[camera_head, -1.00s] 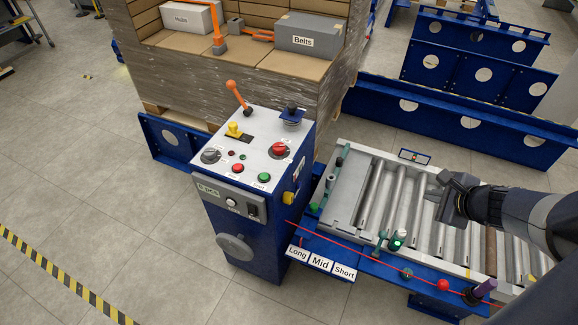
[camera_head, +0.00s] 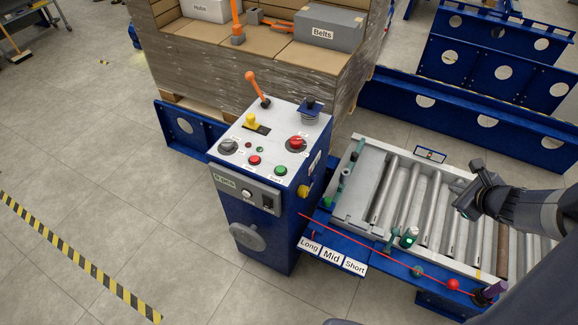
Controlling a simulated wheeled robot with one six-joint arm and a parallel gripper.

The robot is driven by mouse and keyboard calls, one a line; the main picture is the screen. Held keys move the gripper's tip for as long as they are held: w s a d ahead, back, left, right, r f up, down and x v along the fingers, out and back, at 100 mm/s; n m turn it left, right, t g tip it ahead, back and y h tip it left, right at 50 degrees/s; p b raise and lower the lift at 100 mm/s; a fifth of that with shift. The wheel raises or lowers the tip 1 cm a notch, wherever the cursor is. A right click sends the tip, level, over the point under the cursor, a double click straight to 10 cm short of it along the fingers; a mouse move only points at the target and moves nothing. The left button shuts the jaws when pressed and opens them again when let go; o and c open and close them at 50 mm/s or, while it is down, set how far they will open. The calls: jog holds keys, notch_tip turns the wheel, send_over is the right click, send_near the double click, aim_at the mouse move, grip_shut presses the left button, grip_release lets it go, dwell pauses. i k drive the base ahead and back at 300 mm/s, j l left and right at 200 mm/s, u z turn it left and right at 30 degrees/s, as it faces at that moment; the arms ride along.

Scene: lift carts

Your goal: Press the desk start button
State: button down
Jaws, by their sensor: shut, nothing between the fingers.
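The control desk (camera_head: 262,225) is a blue cabinet with a grey sloped top, left of the roller conveyor. On its top, a green button (camera_head: 281,170) sits at the front right and a red button (camera_head: 254,160) to its left. Their small labels are too blurred to read. A larger red knob (camera_head: 297,142) stands behind the green button. A white button (camera_head: 246,194) is on the front panel. My gripper (camera_head: 468,190) is shut and empty above the conveyor rollers, well to the right of the desk and apart from it.
An orange-handled lever (camera_head: 258,88), a yellow knob (camera_head: 250,120) and a dark joystick (camera_head: 310,103) rise from the desk top. A wrapped pallet load (camera_head: 200,70) stands behind.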

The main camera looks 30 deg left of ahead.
aim_at(280, 170)
jog(key=j+z, duration=0.1)
jog(key=j, duration=0.35)
jog(key=k+j, duration=0.1)
jog(key=j, duration=0.35)
jog(key=j+z, duration=0.15)
jog(key=j, duration=0.3)
jog(key=k+j+z, duration=0.1)
jog(key=j, duration=0.35)
jog(key=k+j, duration=0.1)
jog(key=j, duration=0.35)
jog(key=j+z, duration=0.15)
jog(key=j, duration=0.25)
jog(key=k+j+z, duration=0.1)
jog(key=j, duration=0.35)
jog(key=k, duration=0.1)
